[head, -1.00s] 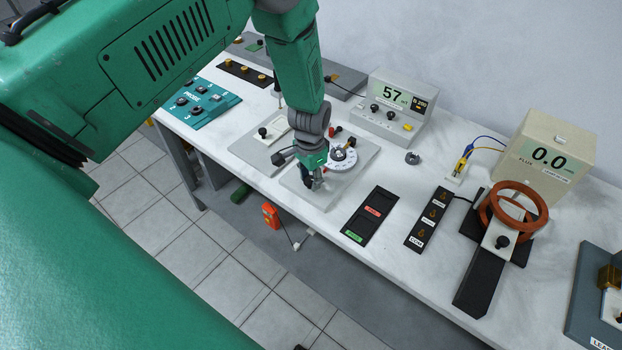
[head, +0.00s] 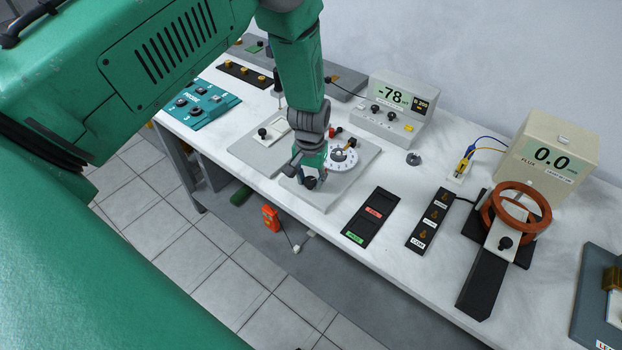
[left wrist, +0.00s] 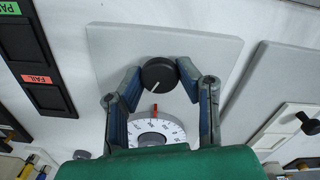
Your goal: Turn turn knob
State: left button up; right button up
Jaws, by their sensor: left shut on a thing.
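The turn knob (left wrist: 160,74) is a round black knob with a white pointer line, on a light grey plate (left wrist: 105,45). My left gripper (left wrist: 158,82) has its two fingers on either side of the knob in the left wrist view and is shut on it. The knob's white line points down and to the left there. A white graduated dial (left wrist: 158,130) with a red mark lies beside the knob, partly covered by my gripper's body. In the head view my left gripper (head: 309,180) reaches down over the plate and mostly hides the knob. My right gripper is not in view.
A meter (head: 392,98) behind the dial reads -78. A black pass/fail tray (head: 370,217) lies to the right. A flux meter (head: 548,155) reading 0.0 and a copper-coloured coil (head: 515,210) stand farther right. The bench's front edge is close to the plate.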

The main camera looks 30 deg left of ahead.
aim_at(310, 179)
pick_arm(q)
jog(key=shift+w+r, duration=0.1)
jog(key=shift+w, duration=0.05)
jog(key=o, duration=1.2)
jog(key=shift+c, duration=0.2)
jog(key=shift+r, duration=0.1)
notch_tip(310, 179, up, 12)
jog(key=shift+f, duration=0.2)
